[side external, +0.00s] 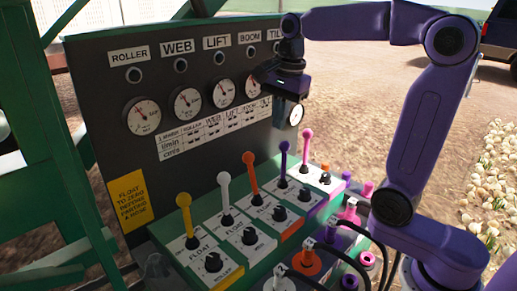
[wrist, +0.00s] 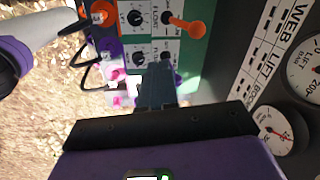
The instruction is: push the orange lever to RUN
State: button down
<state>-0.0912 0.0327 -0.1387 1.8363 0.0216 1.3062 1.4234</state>
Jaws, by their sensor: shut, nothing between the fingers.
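The orange lever (side external: 252,174) is the middle one in a row of levers on the sloping front panel. It stands up with a round knob on top. In the wrist view the orange lever (wrist: 190,26) shows at the top, ahead of my fingers and to their right. My gripper (side external: 281,120) hangs in front of the upright gauge board, above and to the right of the orange lever, apart from it. Its fingers (wrist: 157,75) are shut and empty. A RUN mark is too small to read.
Yellow (side external: 186,215) and white (side external: 225,194) levers stand left of the orange one. Purple (side external: 283,160) and pink (side external: 306,147) levers stand to its right, below my gripper. Black dials (side external: 250,236) sit in front. The gauge board (side external: 210,150) rises behind.

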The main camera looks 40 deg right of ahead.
jog(key=w+a+f+m, duration=0.1)
jog(key=w+f, duration=0.4)
jog(key=f, duration=0.5)
jog(key=shift+w, duration=0.4)
jog(key=shift+f, duration=0.1)
jog(key=shift+w+f+g, duration=0.15)
jog(key=shift+w+g, duration=0.25)
jog(key=shift+w, duration=0.75)
jog(key=shift+w+f, duration=0.15)
jog(key=shift+w, duration=0.85)
